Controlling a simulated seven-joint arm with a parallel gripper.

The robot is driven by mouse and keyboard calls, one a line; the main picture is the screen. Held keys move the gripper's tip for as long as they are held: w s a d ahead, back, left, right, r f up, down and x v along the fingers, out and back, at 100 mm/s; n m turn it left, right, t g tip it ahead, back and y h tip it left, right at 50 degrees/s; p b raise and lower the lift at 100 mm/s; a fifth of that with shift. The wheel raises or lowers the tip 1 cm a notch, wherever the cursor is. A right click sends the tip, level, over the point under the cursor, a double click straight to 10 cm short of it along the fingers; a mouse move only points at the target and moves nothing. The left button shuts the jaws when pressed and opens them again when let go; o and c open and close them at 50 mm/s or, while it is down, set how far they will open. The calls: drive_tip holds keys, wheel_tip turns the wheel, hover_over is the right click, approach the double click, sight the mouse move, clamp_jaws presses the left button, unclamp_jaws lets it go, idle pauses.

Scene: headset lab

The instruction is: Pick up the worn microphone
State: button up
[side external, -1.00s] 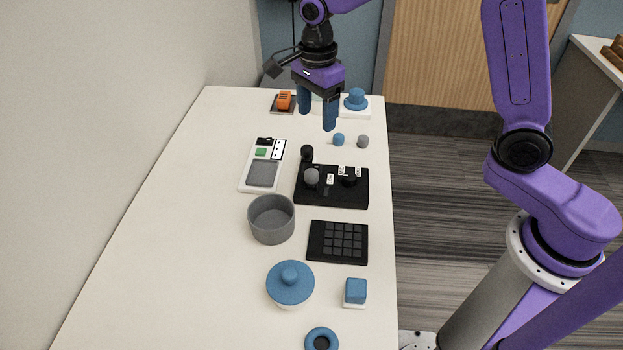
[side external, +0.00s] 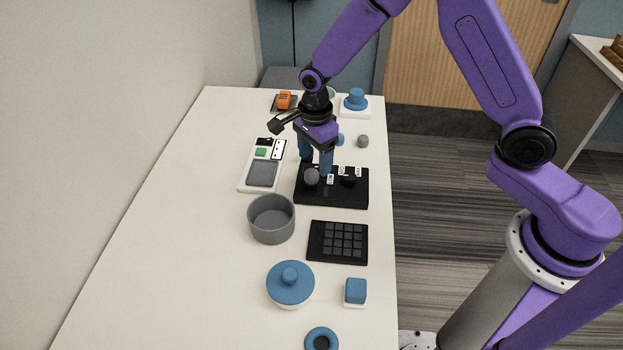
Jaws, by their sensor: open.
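A black tray (side external: 345,198) lies right of the table's centre line and carries a grey round-headed piece (side external: 311,177), a dark piece (side external: 348,181) and small white labels too small to read. The grey head looks like a microphone foam; I cannot tell which piece is the worn microphone. My gripper (side external: 315,164) is open, its blue fingers pointing down over the back left part of the tray, just behind the grey head. Its fingers hide the tray's back left corner. Whether they touch anything there cannot be told.
A grey bowl (side external: 271,235) and a black keypad (side external: 338,242) stand in front of the tray. A white tray (side external: 246,183) with a grey pad is left. A blue-lidded pot (side external: 290,286) and blue cube (side external: 355,290) are nearer. The table's left side is clear.

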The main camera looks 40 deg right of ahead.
sight(312, 171)
drive_tip(key=shift+w+a+f, duration=0.1)
drive_tip(key=shift+a+f, duration=0.05)
drive_tip(key=shift+f, duration=1.1)
drive_tip(key=shift+a+f, duration=0.1)
drive_tip(key=shift+f, duration=1.15)
drive_tip(key=c, duration=1.1)
